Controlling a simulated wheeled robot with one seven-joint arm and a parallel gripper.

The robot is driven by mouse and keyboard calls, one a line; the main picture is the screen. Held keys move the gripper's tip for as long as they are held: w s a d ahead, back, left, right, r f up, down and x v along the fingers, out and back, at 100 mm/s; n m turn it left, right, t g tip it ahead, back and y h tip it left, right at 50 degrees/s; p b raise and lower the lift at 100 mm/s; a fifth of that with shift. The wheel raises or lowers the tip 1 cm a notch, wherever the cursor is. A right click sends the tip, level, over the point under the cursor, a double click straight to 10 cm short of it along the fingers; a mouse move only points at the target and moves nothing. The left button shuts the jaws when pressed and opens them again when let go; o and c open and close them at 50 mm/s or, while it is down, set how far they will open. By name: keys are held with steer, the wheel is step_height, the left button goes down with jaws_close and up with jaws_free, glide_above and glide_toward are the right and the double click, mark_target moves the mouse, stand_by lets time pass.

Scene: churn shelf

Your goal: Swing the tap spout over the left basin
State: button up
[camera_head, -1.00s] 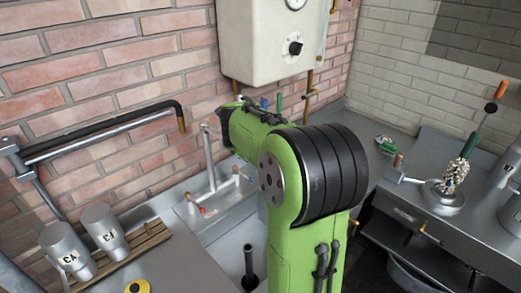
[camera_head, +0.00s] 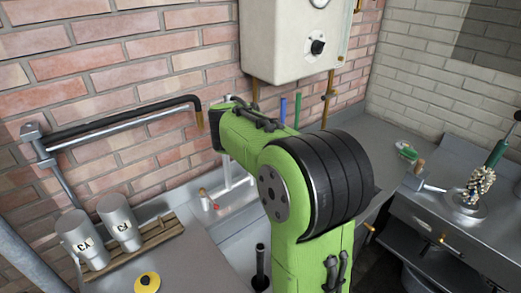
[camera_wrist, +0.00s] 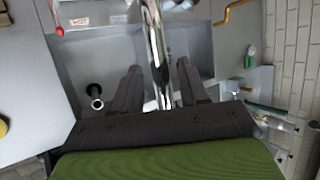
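The chrome tap spout (camera_wrist: 154,42) runs down the middle of the wrist view, between the two fingers of my gripper (camera_wrist: 159,68). The fingers are apart, with a gap visible on either side of the spout; I cannot tell if either touches it. The left basin (camera_wrist: 82,62), with a dark upright standpipe (camera_wrist: 96,96), lies left of the spout. The right basin (camera_wrist: 202,45) lies to its right. The spout appears near the divider between them. In the head view my arm hides the gripper and most of the tap (camera_head: 229,168); the red-marked tap handle (camera_head: 214,206) shows beside it.
Two grey canisters (camera_head: 119,222) stand on a wooden rack (camera_head: 160,232) left of the sink. A black-sleeved pipe arm (camera_head: 122,119) projects from the brick wall. A white boiler (camera_head: 290,40) hangs above the sink. A metal counter (camera_head: 455,225) stands at right.

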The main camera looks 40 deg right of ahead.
steer(key=shift+o, duration=0.2)
steer(key=p+v, duration=0.1)
steer(key=v, duration=1.5)
steer(key=shift+f, duration=0.1)
steer(key=s+a+f+n+y, duration=0.3)
steer(key=s+a+f+n, duration=0.3)
steer(key=n, duration=1.1)
steer(key=s+a+f+n+t+y, duration=0.1)
steer(key=s+a+f+n+y, duration=0.2)
steer(key=n, duration=1.5)
steer(key=s+a+f, duration=0.3)
steer(key=s+a, duration=0.4)
steer(key=shift+a+f+y, duration=0.2)
steer(key=shift+f+y, duration=0.1)
steer(key=shift+f, duration=0.05)
